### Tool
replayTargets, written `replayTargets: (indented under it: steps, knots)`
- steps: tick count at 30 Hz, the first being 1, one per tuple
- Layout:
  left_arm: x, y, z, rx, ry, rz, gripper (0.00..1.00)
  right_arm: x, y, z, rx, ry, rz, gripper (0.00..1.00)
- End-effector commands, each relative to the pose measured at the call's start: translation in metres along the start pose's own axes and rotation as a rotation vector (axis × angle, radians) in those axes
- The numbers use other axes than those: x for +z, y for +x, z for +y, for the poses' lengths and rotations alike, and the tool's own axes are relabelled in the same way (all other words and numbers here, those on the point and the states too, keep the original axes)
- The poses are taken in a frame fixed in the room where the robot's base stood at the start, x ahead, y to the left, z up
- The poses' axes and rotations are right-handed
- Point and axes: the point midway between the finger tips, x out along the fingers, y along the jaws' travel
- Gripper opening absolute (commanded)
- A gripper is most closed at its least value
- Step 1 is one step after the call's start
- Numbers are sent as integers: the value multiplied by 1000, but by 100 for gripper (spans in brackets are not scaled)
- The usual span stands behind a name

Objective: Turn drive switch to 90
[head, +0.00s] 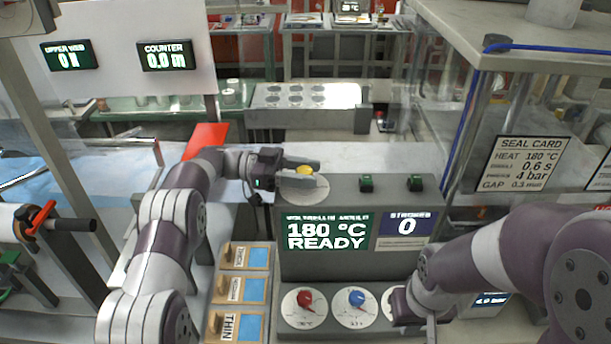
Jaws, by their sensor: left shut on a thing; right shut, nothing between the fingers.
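A grey console (345,262) stands in front of me with round dials on it. A yellow knob (305,170) sits on a white dial (312,190) on its top left. My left gripper (303,174) is shut on this knob, and its fingers hide most of it. A red knob (305,299) and a blue knob (356,298) are on dials on the lower front. A third dial (387,303) there is mostly hidden by my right arm. My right gripper (431,328) is shut and empty beside it, near the bottom edge. No label reading drive is legible.
A green screen (327,233) reads 180 °C READY; a blue display (405,226) reads 0. A counter (166,57) reads 0.0 m. Blue-marked THIN, medium-like and THICK-like slots (240,290) stand left.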

Motion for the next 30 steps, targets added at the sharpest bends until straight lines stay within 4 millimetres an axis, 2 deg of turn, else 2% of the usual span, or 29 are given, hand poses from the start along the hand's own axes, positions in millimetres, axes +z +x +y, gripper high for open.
replayTargets:
  steps: [20,21,22,30]
  knots:
    - [-6,-1,-1,51,12,4,14,0,3,0,0,0,0,0]
    - [-6,-1,-1,51,12,4,54,0,3,0,0,0,0,0]
    - [-6,-1,-1,51,12,4,64,0,3,0,0,0,0,0]
    - [-3,0,-1,52,6,3,64,0,3,0,0,0,0,0]
